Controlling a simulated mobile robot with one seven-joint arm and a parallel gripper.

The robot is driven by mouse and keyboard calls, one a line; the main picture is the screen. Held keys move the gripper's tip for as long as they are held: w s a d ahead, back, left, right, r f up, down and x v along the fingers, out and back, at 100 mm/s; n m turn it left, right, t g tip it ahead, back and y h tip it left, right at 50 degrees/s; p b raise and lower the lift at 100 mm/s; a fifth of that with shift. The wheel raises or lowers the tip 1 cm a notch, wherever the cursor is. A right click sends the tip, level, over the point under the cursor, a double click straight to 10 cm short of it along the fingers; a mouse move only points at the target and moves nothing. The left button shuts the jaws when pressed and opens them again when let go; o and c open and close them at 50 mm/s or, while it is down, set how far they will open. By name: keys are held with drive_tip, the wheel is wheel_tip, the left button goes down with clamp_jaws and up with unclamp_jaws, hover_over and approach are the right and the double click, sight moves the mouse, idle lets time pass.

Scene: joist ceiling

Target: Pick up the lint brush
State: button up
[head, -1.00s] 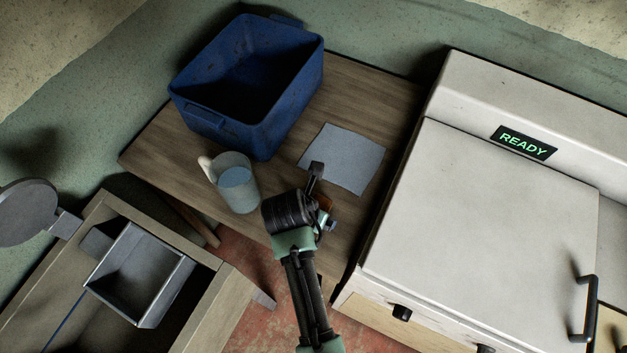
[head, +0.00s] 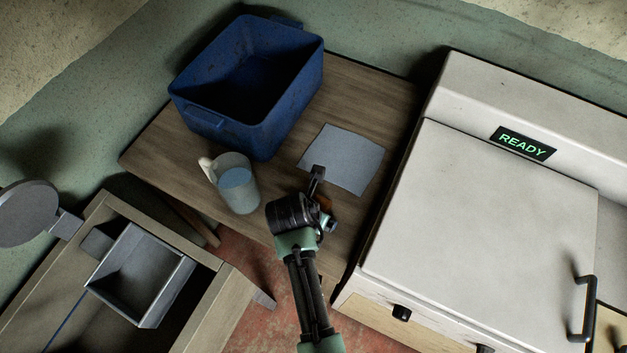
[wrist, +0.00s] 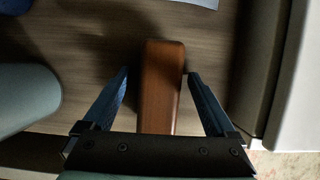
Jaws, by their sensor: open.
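A long brown wooden piece with a rounded end, which I take to be the lint brush (wrist: 162,85), lies on the wooden table in the wrist view. My gripper (wrist: 158,74) is open, with one blue-grey finger on each side of it. A gap shows on the left side; the right finger is closer to it, and I cannot tell whether they touch. The near end of the brush is hidden behind the gripper body. In the head view my gripper (head: 318,188) is above the table's front part and hides most of the brush.
A translucent mug (head: 237,190) stands left of my gripper. A blue bin (head: 215,122) is behind it, and a grey sheet (head: 345,158) lies beyond the gripper. A white machine (head: 480,220) marked READY borders the right. An open drawer holding a metal tray (head: 165,295) is at lower left.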

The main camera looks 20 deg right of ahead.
clamp_jaws()
idle(0.4)
drive_tip(key=shift+r, duration=0.15)
wheel_tip(320, 180, up, 10)
drive_tip(key=shift+r, duration=0.15)
idle(0.4)
